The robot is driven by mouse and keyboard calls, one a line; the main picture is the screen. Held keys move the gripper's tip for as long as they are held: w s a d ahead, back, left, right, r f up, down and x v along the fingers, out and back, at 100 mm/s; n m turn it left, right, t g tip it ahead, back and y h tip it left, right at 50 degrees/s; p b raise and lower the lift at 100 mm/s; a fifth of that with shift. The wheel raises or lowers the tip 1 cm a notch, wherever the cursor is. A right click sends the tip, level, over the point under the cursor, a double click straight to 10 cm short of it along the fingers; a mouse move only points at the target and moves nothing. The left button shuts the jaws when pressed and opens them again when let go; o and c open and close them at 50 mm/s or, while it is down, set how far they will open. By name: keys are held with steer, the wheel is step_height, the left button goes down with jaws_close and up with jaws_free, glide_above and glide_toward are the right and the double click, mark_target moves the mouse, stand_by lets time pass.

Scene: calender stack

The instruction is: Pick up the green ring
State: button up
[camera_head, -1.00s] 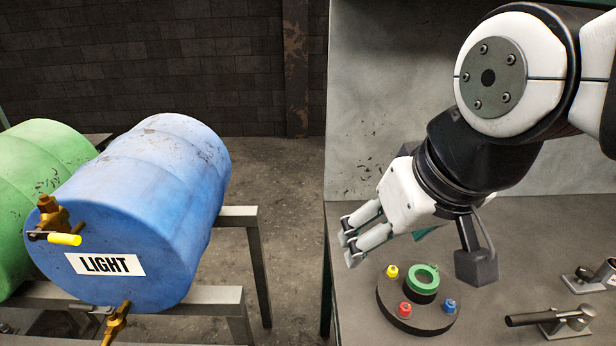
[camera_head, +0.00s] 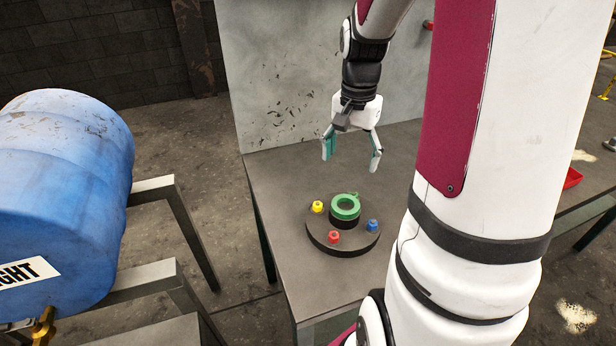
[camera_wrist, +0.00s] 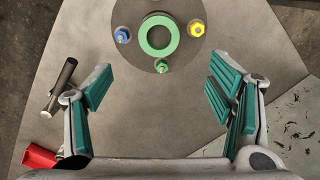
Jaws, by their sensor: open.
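The green ring (camera_head: 345,207) lies on a raised black hub in the middle of a round dark base (camera_head: 318,240) on the grey table. In the wrist view the green ring (camera_wrist: 159,22) is at the top centre, ahead of and between the fingers. My gripper (camera_head: 350,158) is open and empty, fingers pointing down, above and behind the ring in the head view. Its teal finger pads also show in the wrist view (camera_wrist: 158,92), wide apart. The gripper does not touch the ring.
Yellow (camera_head: 317,206), red (camera_head: 334,237) and blue (camera_head: 372,226) knobs stand on the base around the ring. A small green knob (camera_wrist: 161,67) shows beside the ring. A blue barrel (camera_head: 70,170) is on a rack at left. A red tray (camera_head: 572,178) lies at right.

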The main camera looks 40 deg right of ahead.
mark_target(345, 209)
step_height(345, 209, down, 14)
steer(key=shift+s+r+p, duration=0.1)
steer(key=shift+p, duration=0.3)
steer(key=c, duration=1.1)
